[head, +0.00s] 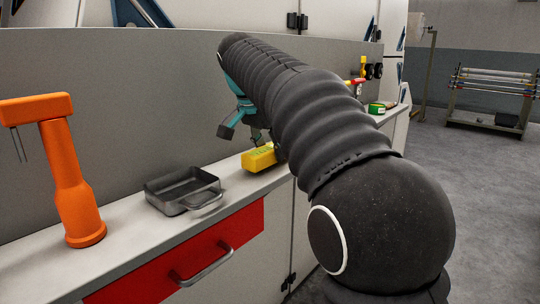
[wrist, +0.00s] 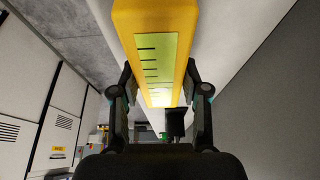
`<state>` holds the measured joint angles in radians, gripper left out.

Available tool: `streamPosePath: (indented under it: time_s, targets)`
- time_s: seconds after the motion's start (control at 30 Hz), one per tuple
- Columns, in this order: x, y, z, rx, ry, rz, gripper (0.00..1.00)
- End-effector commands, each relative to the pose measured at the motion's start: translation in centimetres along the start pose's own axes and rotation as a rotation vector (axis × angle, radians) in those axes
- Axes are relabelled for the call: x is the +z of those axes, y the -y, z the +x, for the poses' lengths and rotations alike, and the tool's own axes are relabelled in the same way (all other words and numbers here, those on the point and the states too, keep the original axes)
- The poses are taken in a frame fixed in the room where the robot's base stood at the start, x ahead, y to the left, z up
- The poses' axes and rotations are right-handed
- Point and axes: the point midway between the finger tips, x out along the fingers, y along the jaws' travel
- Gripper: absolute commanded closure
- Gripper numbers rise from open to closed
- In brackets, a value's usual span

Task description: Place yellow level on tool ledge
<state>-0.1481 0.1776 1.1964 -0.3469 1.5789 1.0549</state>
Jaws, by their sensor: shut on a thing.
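The yellow level (head: 258,159) is a yellow block at the ledge, right of the grey metal tray. In the wrist view the yellow level (wrist: 155,25) runs away from me between the fingers, with a pale green scale with black marks on its face. My gripper (head: 252,136) is shut on it, one finger on each side (wrist: 158,78). The pale tool ledge (head: 128,228) runs along the grey wall panel. The level is low over the ledge; I cannot tell whether it touches. My arm hides its right end.
A grey metal tray (head: 183,190) with a handle stands left of the level. An orange tool (head: 68,180) stands upright further left. A green-and-yellow roll (head: 377,108) lies on the ledge beyond my arm. A red drawer (head: 190,258) is below. The ledge between tray and level is bare.

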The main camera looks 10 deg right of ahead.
Motion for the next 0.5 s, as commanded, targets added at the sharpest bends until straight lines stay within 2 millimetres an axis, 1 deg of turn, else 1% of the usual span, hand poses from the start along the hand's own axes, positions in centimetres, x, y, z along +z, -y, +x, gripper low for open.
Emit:
streamPosePath:
  time_s: [0.03,0.1,0.37,0.5]
  targets:
    - [0.22,-0.06,0.5,-0.001,-0.001,0.0,1.0]
    - [0.36,-0.05,0.85,-0.002,-0.001,0.001,1.0]
    - [0.37,-0.03,0.9,-0.002,-0.001,0.001,1.0]
    - [0.51,-0.03,1.24,-0.002,-0.001,0.001,1.0]
